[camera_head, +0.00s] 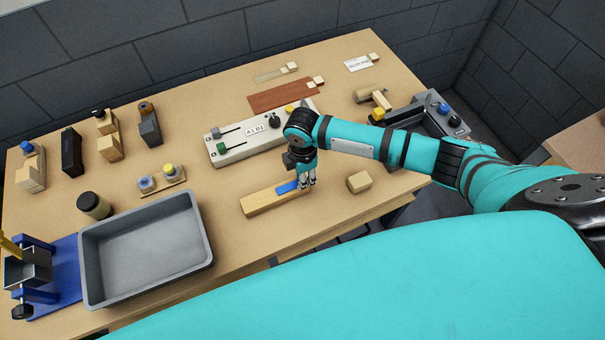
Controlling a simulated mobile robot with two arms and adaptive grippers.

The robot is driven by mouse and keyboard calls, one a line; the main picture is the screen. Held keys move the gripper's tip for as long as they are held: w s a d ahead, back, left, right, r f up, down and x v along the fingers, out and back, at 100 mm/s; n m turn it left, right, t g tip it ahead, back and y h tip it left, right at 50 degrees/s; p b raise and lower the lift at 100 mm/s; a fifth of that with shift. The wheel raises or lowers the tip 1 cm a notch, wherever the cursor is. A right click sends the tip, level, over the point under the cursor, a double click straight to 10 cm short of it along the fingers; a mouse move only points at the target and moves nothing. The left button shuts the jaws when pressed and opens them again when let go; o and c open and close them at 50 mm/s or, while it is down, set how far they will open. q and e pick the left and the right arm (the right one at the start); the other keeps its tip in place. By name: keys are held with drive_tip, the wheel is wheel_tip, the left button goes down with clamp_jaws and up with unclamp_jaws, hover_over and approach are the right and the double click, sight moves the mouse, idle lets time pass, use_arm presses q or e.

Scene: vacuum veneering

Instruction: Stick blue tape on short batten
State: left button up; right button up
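A short wooden batten (262,202) lies on the table near its front edge, slanting up to the right. A strip of blue tape (286,187) shows on top of its right part. My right gripper (307,184) points down at the batten's right end, beside the tape. Its fingers look close together and cover that end of the batten. I cannot tell whether they grip the tape, touch it or are apart from it. My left gripper is not in view.
A grey tray (150,250) stands at the front left beside a blue clamp fixture (50,275). A small wood block (359,182) lies right of the gripper. A pale control panel (228,150) stands behind the batten. The table between tray and batten is clear.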

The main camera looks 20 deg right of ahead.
drive_tip(key=o, duration=0.8)
wheel_tip(320, 180, up, 12)
idle(0.3)
